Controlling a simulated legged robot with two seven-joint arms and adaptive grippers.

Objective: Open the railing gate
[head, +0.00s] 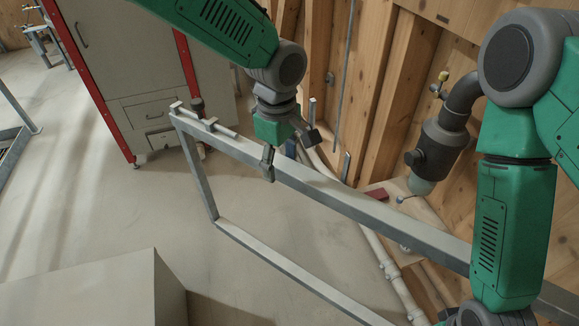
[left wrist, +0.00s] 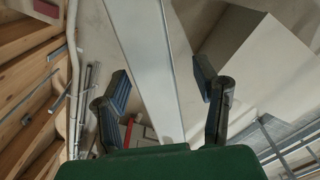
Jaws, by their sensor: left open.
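The railing gate (head: 330,190) is a grey metal frame running diagonally from the upper left to the lower right of the head view. A small bolt-like latch (head: 207,123) sits on top at its far left end. My left gripper (head: 289,153) is at the top rail, to the right of that latch. Its fingers are spread, one on each side of the rail. In the left wrist view the rail (left wrist: 150,70) passes between the two open fingers (left wrist: 162,82), with gaps visible on both sides. My right gripper is out of view; only my right arm shows.
A grey cabinet with red posts (head: 185,60) stands behind the gate's left end. A wooden wall (head: 385,90) with pipes and a dark pipe fitting (head: 440,145) is at the right. A beige box (head: 100,290) is at lower left. The floor between is clear.

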